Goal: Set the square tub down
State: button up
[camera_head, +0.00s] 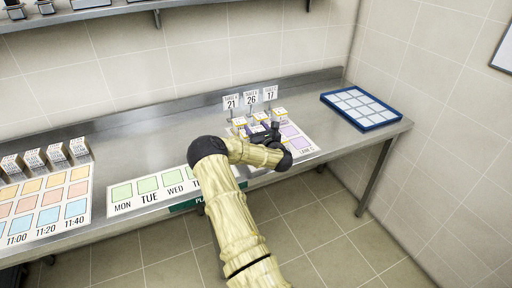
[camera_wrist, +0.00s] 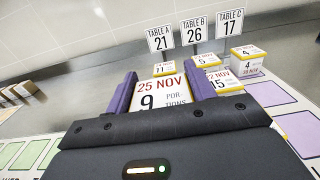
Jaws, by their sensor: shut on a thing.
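My gripper (camera_wrist: 162,82) has its two purple fingers shut on a square tub (camera_wrist: 160,98) with a white and yellow lid reading 25 NOV, 9 portions. In the head view my gripper (camera_head: 270,132) is over the mat (camera_head: 309,150) with purple squares, and my arm hides most of the held tub. Whether the tub touches the mat cannot be told. Other tubs stand beyond and beside it: the 11 tub (camera_wrist: 165,69), the 5 tub (camera_wrist: 206,60), the 15 tub (camera_wrist: 219,79) close to the right finger, and the 4 tub (camera_wrist: 248,52).
Signs for table A, 21 (camera_head: 232,102), table B, 26 (camera_head: 251,98) and table C, 17 (camera_head: 270,94) stand behind. A blue tray (camera_head: 393,122) lies at right. Bare steel lies between mat and tray.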

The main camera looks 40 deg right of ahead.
notch_tip(320, 180, down, 3)
jog(key=shift+a+r, duration=0.1)
jog(key=shift+r, duration=0.05)
jog(key=shift+w+a+f, duration=0.1)
jog(key=shift+w+f, duration=0.1)
jog(key=shift+f, duration=0.1)
jog(key=shift+f+p, duration=0.55)
jog(key=shift+f, duration=1.3)
jog(key=shift+f, duration=0.1)
jog(key=o, duration=1.1)
jog(key=shift+c, duration=0.2)
